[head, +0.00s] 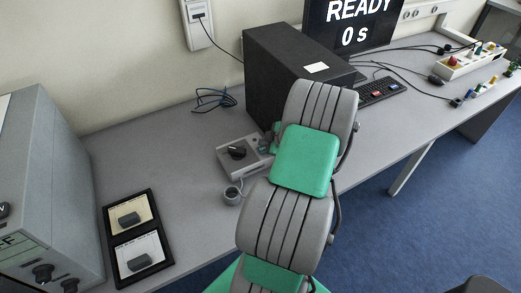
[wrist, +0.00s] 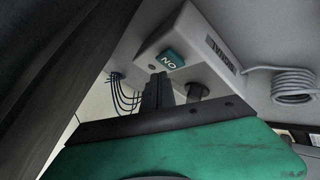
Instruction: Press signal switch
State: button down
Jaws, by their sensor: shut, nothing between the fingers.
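The signal switch box (head: 256,165) is pale grey and stands on the table left of my arm in the head view. In the wrist view the box (wrist: 205,60) bears the word SIGNAL and a teal button (wrist: 170,60) marked ON. A black knob (wrist: 198,91) is also on it. My gripper (wrist: 158,88) is shut and empty, its dark fingertips close to the ON button. I cannot tell whether they touch it. In the head view my arm mostly hides the gripper (head: 270,142) at the box's far right side.
A black computer case (head: 280,65) stands close behind the switch box. A coiled grey cable (head: 231,194) lies in front of it. A monitor (head: 352,22) reads READY, 0 S. Blue cables (head: 215,99) lie behind.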

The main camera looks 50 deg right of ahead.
aim_at(264, 150)
jog(key=shift+s+f+b, duration=0.1)
jog(key=shift+f+b, duration=0.35)
jog(key=shift+b, duration=0.2)
jog(key=shift+f+b, duration=0.4)
jog(key=shift+b, duration=0.15)
dwell(0.5)
jog(key=shift+r, duration=0.85)
jog(key=shift+p, duration=0.3)
jog(key=shift+r+p, duration=1)
jog(key=shift+r, duration=1.55)
jog(key=shift+a+f, duration=0.1)
